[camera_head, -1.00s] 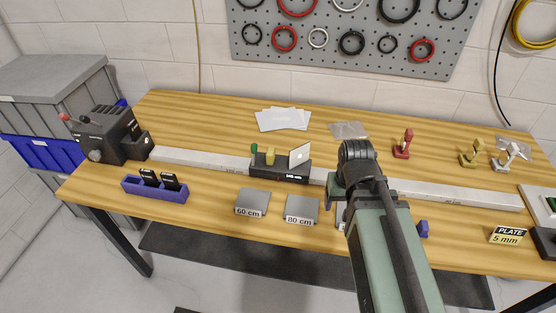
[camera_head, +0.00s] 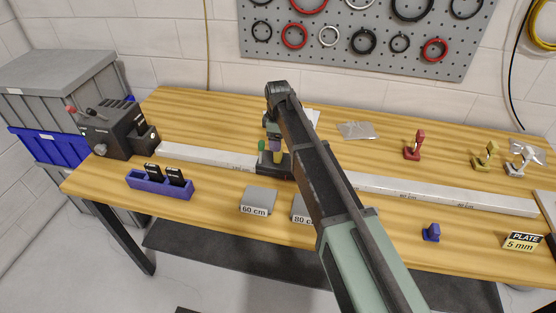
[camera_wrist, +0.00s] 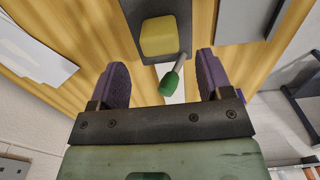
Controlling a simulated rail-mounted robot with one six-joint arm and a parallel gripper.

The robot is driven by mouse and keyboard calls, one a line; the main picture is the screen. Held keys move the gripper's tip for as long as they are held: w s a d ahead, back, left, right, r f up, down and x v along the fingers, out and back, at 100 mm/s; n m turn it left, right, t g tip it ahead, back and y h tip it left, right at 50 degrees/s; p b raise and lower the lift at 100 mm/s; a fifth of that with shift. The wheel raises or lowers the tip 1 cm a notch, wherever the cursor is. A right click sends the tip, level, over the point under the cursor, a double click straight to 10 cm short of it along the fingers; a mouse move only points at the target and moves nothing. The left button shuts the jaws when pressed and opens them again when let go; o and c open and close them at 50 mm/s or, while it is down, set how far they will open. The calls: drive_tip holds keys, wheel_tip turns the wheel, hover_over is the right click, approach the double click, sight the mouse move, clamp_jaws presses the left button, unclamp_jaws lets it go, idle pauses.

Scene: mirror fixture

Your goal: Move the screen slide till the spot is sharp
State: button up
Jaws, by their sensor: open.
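The screen slide (camera_head: 272,165) is a dark carriage on the pale rail (camera_head: 205,157), with a yellow block (camera_head: 280,157) and a green-tipped lever (camera_head: 262,145). My arm hides its white screen plate and display, so I cannot see the spot. My gripper (camera_head: 273,138) is over the slide's left part. In the wrist view its two purple fingers (camera_wrist: 162,62) are apart and empty. The green lever tip (camera_wrist: 170,83) shows between them, and the yellow block (camera_wrist: 158,37) on the dark slide body (camera_wrist: 187,45) lies just ahead.
A dark lamp housing (camera_head: 108,132) stands at the rail's left end. A blue holder with black cards (camera_head: 160,186) and the 60 cm block (camera_head: 258,200) lie in front of the rail. Red (camera_head: 413,147) and yellow (camera_head: 485,156) stands are behind its right part.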

sight(286, 161)
wheel_tip(286, 161, down, 7)
drive_tip(key=b, duration=0.5)
drive_tip(key=shift+r, duration=0.2)
drive_tip(key=c, duration=1.3)
drive_tip(key=shift+s+d, duration=0.15)
drive_tip(key=shift+d, duration=0.65)
drive_tip(key=shift+s+d, duration=0.1)
drive_tip(key=shift+d, duration=0.7)
drive_tip(key=o, duration=1.3)
drive_tip(key=shift+a, duration=0.1)
